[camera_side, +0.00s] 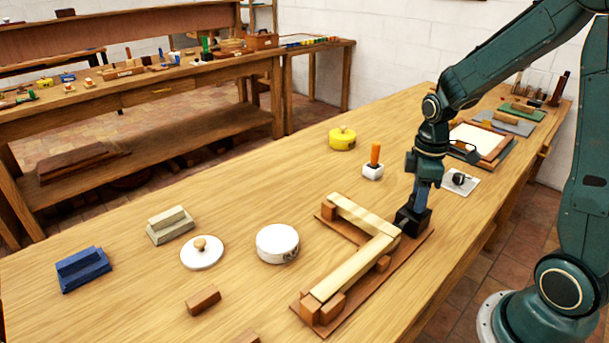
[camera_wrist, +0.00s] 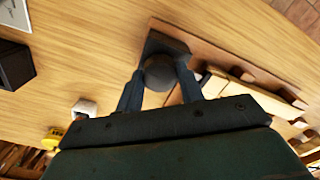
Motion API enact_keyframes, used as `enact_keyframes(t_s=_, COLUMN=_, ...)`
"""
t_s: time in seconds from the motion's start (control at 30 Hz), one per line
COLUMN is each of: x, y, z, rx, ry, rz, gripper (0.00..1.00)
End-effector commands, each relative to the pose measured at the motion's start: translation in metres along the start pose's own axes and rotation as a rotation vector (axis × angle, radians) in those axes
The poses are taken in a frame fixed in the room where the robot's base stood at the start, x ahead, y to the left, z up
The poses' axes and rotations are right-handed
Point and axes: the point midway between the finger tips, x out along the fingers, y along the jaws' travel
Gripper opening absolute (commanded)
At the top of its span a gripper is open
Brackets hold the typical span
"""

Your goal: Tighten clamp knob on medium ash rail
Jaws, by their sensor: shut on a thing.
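Two pale wooden rails meet in an L on a brown board (camera_side: 417,246). One rail (camera_side: 352,268) runs toward the front left and the other rail (camera_side: 362,220) toward the back left. I cannot tell which is the medium ash rail. A black clamp (camera_side: 405,222) sits at their meeting corner. My gripper (camera_side: 415,206) points down at the clamp. In the wrist view, my gripper (camera_wrist: 160,85) has its two fingers on either side of the round dark clamp knob (camera_wrist: 160,72), shut on it. The rails show partly, to the right behind the gripper body.
Left of the board stand a round white tin (camera_side: 277,243), a white lid (camera_side: 202,252) and a brown block (camera_side: 203,300). An orange-handled white block (camera_side: 373,167) and yellow tin (camera_side: 342,138) stand behind. A black object on a white card (camera_side: 460,181) lies right.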

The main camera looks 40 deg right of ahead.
Motion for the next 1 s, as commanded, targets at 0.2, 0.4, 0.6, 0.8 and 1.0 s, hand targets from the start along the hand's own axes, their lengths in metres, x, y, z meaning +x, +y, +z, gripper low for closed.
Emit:
enact_keyframes(t_s=0.2, x=-0.001, y=0.0008, z=-0.001, rx=0.089, ry=0.003, rz=0.003, gripper=0.27)
enact_keyframes(t_s=0.4, x=-0.001, y=0.0008, z=-0.001, rx=0.226, ry=0.004, rz=0.003, gripper=0.27)
enact_keyframes(t_s=0.6, x=-0.001, y=0.0008, z=-0.001, rx=0.284, ry=0.004, rz=0.003, gripper=0.27)
enact_keyframes(t_s=0.8, x=-0.001, y=0.0008, z=-0.001, rx=0.283, ry=0.004, rz=0.003, gripper=0.27)
enact_keyframes(t_s=1.0, x=-0.0007, y=0.0006, z=-0.0007, rx=0.283, ry=0.003, rz=0.002, gripper=0.67)
